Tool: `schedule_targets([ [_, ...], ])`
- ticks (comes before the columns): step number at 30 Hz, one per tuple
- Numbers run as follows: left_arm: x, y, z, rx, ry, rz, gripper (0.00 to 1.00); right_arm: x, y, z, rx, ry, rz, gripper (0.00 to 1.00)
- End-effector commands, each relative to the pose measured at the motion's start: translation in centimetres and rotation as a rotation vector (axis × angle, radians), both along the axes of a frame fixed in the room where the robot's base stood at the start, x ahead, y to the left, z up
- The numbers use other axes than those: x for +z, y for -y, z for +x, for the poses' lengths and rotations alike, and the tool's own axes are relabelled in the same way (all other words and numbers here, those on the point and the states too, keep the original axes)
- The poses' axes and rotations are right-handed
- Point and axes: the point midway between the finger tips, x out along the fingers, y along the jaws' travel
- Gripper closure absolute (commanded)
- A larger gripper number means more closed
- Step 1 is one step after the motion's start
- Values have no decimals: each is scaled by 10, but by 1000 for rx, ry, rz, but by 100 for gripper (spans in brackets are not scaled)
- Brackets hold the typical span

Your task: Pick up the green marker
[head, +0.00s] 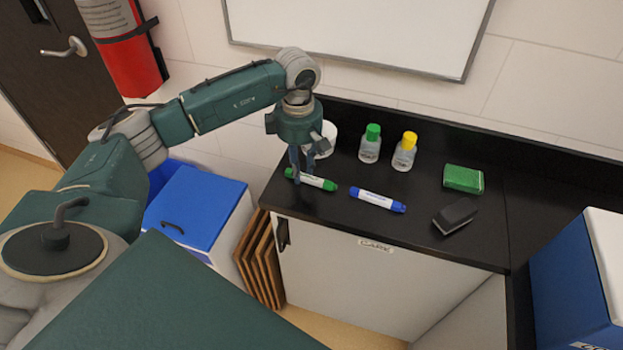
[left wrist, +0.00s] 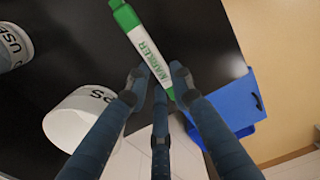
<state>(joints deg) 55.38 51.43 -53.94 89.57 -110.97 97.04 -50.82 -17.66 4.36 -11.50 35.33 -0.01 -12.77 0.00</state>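The green marker (head: 312,181), with a white "MARKER" label, lies on the black counter near its left end. It also shows in the left wrist view (left wrist: 143,45), running from the top down between my fingers. My left gripper (head: 307,172) points down at the marker, and its fingers partly cover the marker's left part in the head view. In the left wrist view my left gripper (left wrist: 160,80) has its fingers spread on both sides of the marker, with gaps visible. I cannot tell how high the fingertips are above the counter. My right gripper is not in view.
A blue marker (head: 377,199) lies just right. A white container (head: 328,137) stands behind my gripper. Green-capped (head: 370,145) and yellow-capped (head: 405,152) bottles stand behind, with a green sponge-like block (head: 463,179) and a dark eraser (head: 455,216) at right. A blue-lidded bin (head: 203,212) stands left.

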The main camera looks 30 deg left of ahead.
Motion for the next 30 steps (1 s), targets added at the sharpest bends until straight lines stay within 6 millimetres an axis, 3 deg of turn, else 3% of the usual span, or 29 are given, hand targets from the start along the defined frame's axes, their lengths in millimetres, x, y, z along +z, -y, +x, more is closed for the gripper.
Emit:
schedule_targets([
  [11,3,0,0,0,1,0,94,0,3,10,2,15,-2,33],
  [17,20,-1,1,2,4,1,94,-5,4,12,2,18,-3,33],
  [23,65,0,2,0,8,-1,94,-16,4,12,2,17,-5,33],
  [30,141,0,1,1,7,0,94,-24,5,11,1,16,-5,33],
])
